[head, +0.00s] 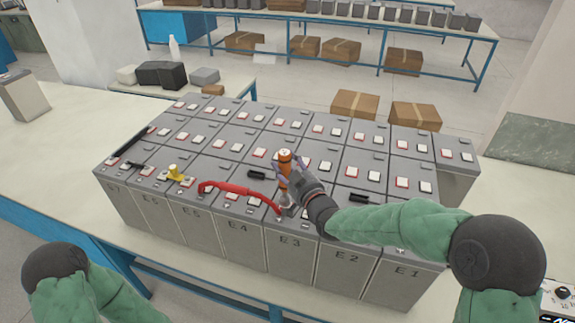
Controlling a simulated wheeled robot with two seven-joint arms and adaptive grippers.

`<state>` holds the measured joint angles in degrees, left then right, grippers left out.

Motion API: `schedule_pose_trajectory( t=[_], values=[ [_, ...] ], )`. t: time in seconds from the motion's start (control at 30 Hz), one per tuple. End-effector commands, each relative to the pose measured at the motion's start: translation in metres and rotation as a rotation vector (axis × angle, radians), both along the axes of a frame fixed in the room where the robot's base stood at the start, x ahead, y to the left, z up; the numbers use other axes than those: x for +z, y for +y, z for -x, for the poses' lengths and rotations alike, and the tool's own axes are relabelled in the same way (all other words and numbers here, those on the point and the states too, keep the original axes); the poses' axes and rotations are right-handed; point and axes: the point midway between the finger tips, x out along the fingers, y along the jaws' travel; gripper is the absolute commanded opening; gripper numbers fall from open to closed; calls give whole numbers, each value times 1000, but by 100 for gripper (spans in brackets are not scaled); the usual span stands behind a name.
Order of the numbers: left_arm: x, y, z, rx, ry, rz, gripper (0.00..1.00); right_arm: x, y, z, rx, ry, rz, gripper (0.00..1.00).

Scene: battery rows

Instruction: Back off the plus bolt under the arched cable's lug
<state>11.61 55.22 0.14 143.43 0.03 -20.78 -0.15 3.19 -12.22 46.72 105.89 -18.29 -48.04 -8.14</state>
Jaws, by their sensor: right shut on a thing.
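A red arched cable (240,194) runs along the front battery row, from about E5 to E3. Its right lug end is low, close to the tool tip, and the bolt there is hidden or too small to make out. My right gripper (287,183) is shut on an orange-handled tool (285,160), held roughly upright above E3. The tool's grey lower end (287,207) reaches down beside the cable's right end; I cannot tell whether it is seated on the bolt. My left arm shows at the bottom left, but its gripper is out of view.
Grey batteries (240,232) stand in rows on a pale bench (60,170). A yellow item (176,173) sits near E6, and a long black bar (130,143) lies at the left. Small black links lie on other tops. The bench's left part is mostly clear.

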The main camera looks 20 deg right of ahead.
Motion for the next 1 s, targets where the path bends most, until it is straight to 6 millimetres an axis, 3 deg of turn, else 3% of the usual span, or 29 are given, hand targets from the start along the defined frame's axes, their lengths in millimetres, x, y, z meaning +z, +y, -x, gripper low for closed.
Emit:
schedule_pose_trajectory(
  t=[1.0],
  values=[
    [-11, 0, 0, 0, 0, 0, 40, -7, 0, 0, -1, -4, 0, 0]
  ],
)
